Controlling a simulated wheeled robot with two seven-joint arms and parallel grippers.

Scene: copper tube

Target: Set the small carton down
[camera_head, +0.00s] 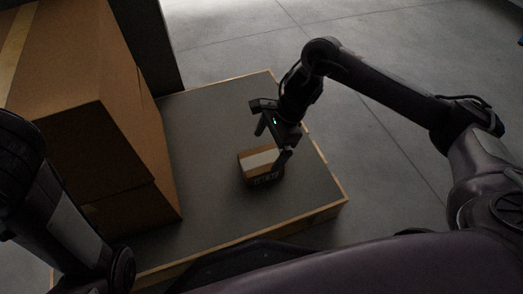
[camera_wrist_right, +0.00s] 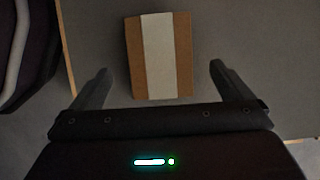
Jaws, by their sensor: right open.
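The small carton (camera_head: 260,167) is brown with a pale strip of tape across its top. It rests upright on the grey table top near the middle. In the right wrist view the carton (camera_wrist_right: 158,57) lies just beyond the fingertips, centred between them. My right gripper (camera_head: 273,143) is above and right at the carton in the head view, with its fingers spread wide and nothing between them. The right gripper's fingers also show in the right wrist view (camera_wrist_right: 160,77). My left arm enters at the left, but its gripper is out of the picture.
Large brown boxes (camera_head: 75,125) are stacked on the left part of the table. The grey table (camera_head: 215,125) has a light wooden edge. Bare table top lies around the carton. A dark upright panel (camera_head: 145,45) stands behind the boxes.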

